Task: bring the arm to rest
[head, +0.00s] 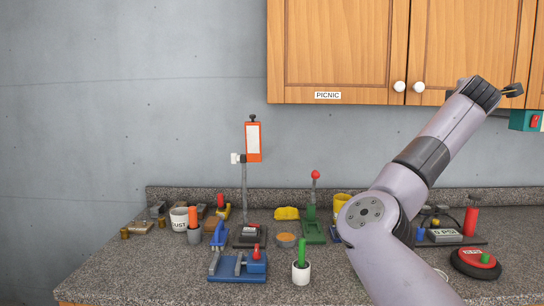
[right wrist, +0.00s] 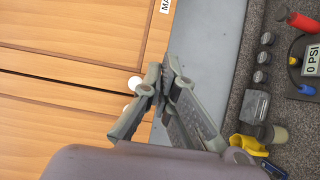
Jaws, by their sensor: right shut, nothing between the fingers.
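My right arm (head: 415,165) rises from the lower right of the head view and bends up and to the right. Its gripper (head: 514,90) is raised above the counter, in front of the lower part of the wooden wall cabinet (head: 338,45). In the right wrist view my right gripper (right wrist: 161,78) is shut and empty, its grey fingers together, with the cabinet doors behind and the counter to the right. From these views I cannot tell how far the fingers are from the cabinet. My left gripper is in neither view.
The granite counter (head: 150,278) holds a blue clamp fixture (head: 238,268), a white cup with a green handle (head: 301,272), a green press (head: 314,228), an orange-topped stand (head: 253,142) and a red-black disc (head: 476,263). A teal box (head: 524,121) is at the right edge.

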